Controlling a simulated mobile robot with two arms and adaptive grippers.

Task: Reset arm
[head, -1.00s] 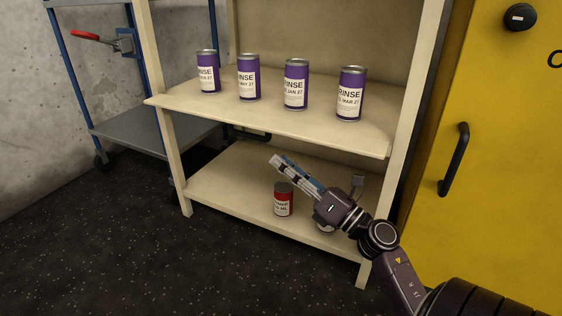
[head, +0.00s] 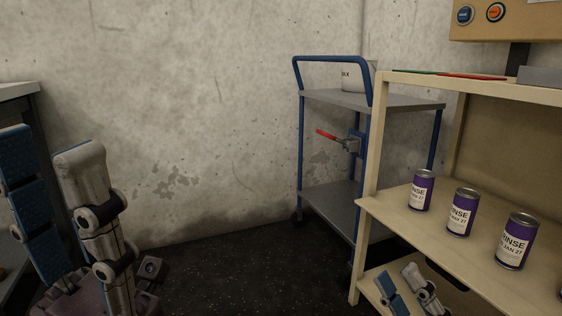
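My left gripper (head: 48,150) is large and close at the left edge, its two padded fingers pointing up and standing apart with nothing between them. My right gripper (head: 397,276) is at the bottom right, in front of the lower part of the cream shelf (head: 366,235). Its fingers point up and left with a gap between them, and no object shows in it. The rest of the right arm is out of frame.
Purple RINSE cans (head: 461,212) stand on the shelf's middle board, one cut off at the edge. A blue-framed cart (head: 370,98) with a red-handled clamp (head: 326,135) stands by the concrete wall. A dark table (head: 18,90) edges in at left. The middle floor is open.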

